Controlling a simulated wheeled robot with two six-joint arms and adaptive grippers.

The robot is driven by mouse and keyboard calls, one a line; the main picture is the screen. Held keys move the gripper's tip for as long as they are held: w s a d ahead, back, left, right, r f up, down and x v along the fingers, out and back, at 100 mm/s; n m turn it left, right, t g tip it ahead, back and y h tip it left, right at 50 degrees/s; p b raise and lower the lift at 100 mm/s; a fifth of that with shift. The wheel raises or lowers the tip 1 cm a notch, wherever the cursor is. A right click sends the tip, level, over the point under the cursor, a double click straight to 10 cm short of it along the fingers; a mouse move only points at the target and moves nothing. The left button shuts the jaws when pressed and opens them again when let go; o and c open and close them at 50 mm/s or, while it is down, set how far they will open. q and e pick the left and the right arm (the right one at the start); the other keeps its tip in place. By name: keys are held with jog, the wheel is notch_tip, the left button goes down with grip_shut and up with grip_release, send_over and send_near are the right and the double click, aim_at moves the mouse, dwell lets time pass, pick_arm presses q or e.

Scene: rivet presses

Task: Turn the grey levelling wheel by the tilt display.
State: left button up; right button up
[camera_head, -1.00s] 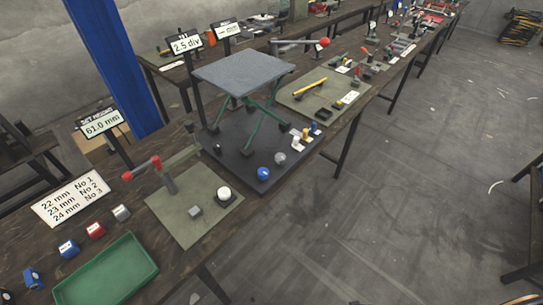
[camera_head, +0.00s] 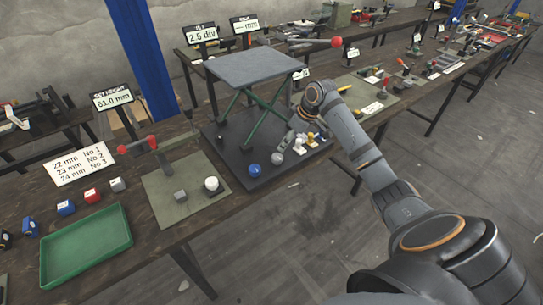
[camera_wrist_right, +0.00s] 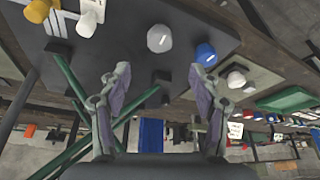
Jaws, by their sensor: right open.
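The grey levelling wheel (camera_head: 278,158) is a round knob at the front of the dark base plate (camera_head: 238,165) under the grey lift table (camera_head: 252,66). The blue wheel (camera_head: 254,170) sits to its left. The tilt display (camera_head: 201,34) stands behind and reads 2.5 div. My right gripper (camera_head: 291,142) is open and empty, close above and beside the grey wheel. In the right wrist view the grey wheel (camera_wrist_right: 159,38) lies beyond the gap between the open fingertips (camera_wrist_right: 160,80), apart from them. The blue wheel (camera_wrist_right: 206,54) is near the right fingertip. My left gripper is not in view.
White and yellow parts (camera_head: 312,138) stand close to the right of my right gripper. Green crossed legs (camera_head: 258,115) rise behind it. A red-tipped lever (camera_head: 336,42) sticks out at upper right. An olive plate with a white knob (camera_head: 211,184) lies to the left.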

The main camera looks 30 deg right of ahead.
aim_at(277, 157)
jog(key=p+x, duration=0.1)
jog(key=x, duration=0.8)
jog(key=shift+f, duration=0.15)
jog(key=shift+w+a+f, duration=0.1)
jog(key=shift+f, duration=0.25)
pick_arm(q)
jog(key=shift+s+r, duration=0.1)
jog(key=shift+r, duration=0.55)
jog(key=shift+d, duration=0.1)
pick_arm(e)
jog(key=shift+c, duration=0.9)
jog(key=c, duration=1)
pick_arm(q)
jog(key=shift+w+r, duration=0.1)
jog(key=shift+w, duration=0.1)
pick_arm(e)
jog(key=shift+o, duration=0.2)
